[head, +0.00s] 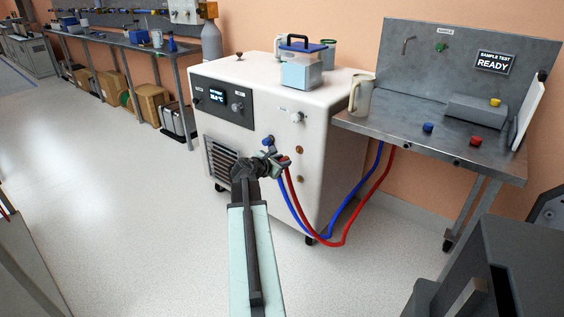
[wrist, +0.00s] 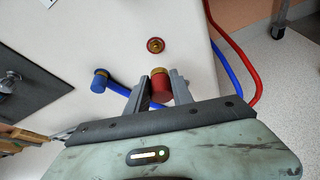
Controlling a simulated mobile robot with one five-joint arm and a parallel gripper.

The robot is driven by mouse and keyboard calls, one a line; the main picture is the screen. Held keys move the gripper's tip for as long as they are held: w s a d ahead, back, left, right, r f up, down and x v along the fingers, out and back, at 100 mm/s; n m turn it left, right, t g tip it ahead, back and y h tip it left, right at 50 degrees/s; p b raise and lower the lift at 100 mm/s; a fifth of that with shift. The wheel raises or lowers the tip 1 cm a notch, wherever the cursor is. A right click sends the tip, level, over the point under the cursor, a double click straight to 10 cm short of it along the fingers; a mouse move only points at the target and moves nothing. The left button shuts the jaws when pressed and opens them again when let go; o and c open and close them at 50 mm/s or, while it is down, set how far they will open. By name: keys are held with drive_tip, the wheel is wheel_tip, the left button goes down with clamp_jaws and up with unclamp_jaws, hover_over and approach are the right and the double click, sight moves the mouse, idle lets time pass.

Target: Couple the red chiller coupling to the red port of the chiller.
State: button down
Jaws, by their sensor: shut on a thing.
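The white chiller (head: 250,135) stands in the middle of the head view. In the wrist view, my gripper (wrist: 160,82) is shut on the red chiller coupling (wrist: 162,91), with a finger on each side and its brass end pointing away from me. A red-ringed brass port (wrist: 156,45) on the white panel shows just beyond the coupling, apart from it in the picture. In the head view, my gripper (head: 282,162) is close to the chiller's front face and largely hides the coupling. The red hose (head: 340,243) hangs down from there and loops right toward the bench.
A blue coupling (wrist: 99,83) with the blue hose (wrist: 120,88) is left of my gripper, at the panel. The blue hose also loops beside the red one (head: 322,236). The metal bench (head: 400,131) stands right of the chiller. The floor at left is clear.

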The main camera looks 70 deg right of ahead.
approach(300, 151)
drive_tip(key=shift+d+f, duration=1.2)
drive_tip(key=shift+d, duration=0.2)
drive_tip(key=shift+d, duration=0.35)
drive_tip(key=shift+s+d, duration=0.1)
drive_tip(key=shift+d, duration=0.25)
drive_tip(key=shift+s+d, duration=0.1)
drive_tip(key=shift+d, duration=0.05)
drive_tip(key=shift+s+d, duration=0.1)
drive_tip(key=shift+d, duration=0.4)
drive_tip(key=c, duration=1)
unclamp_jaws()
drive_tip(key=shift+d, duration=0.1)
drive_tip(key=shift+c, duration=0.2)
